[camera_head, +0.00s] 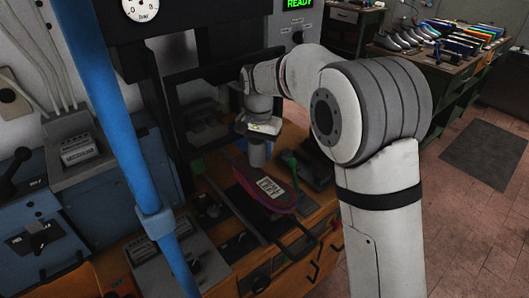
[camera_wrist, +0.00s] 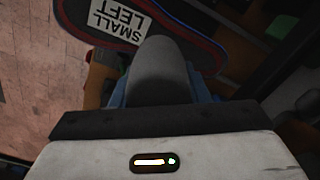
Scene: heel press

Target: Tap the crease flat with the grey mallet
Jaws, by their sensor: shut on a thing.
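My gripper (camera_head: 258,133) is above the bench, pointing down. It is shut on the grey mallet (camera_head: 257,153), whose rounded grey body also shows between the blue fingers in the wrist view (camera_wrist: 160,72). A dark shoe piece with a red and blue edge (camera_head: 248,177) lies on the bench below and just beside the mallet. It bears a white label (camera_head: 271,187), which reads "SMALL LEFT" in the wrist view (camera_wrist: 116,22). I cannot make out the crease, nor whether the mallet touches the piece.
A black press frame (camera_head: 165,110) stands behind, with a green "READY" display (camera_head: 299,4). A green-handled item (camera_head: 291,168) stands right of the shoe piece. A blue pole (camera_head: 130,130) crosses the left side. Blue control boxes (camera_head: 100,190) stand at left. Open floor (camera_head: 475,245) lies at right.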

